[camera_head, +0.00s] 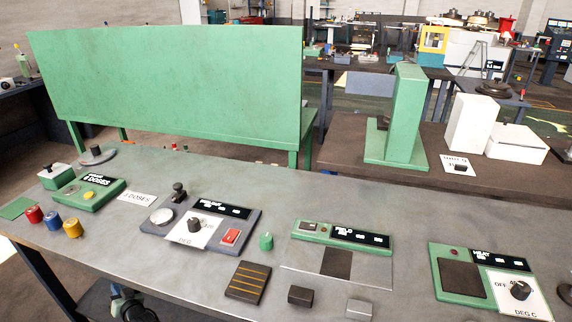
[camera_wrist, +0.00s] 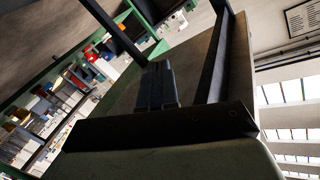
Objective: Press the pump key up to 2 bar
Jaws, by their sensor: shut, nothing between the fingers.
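No label that clearly reads pump or bar can be made out, so I cannot tell which control is the pump key. A green box (camera_head: 88,193) at the left of the bench has a yellow button (camera_head: 89,195) and a display ending in "DOSES". A grey panel (camera_head: 155,229) has a dark knob (camera_head: 194,225) and a red switch (camera_head: 231,236). Two green panels stand to the right, one in the middle (camera_head: 312,231) and one at the right (camera_head: 449,296). My gripper (camera_wrist: 155,88) shows in the wrist view, its fingers together and empty, away from the bench controls.
Red (camera_head: 34,214), blue (camera_head: 53,220) and yellow (camera_head: 73,228) small cylinders stand at the bench's left. Loose blocks, one dark (camera_head: 300,296) and one grey (camera_head: 359,309), lie near the front. A tall green board (camera_head: 165,85) stands behind.

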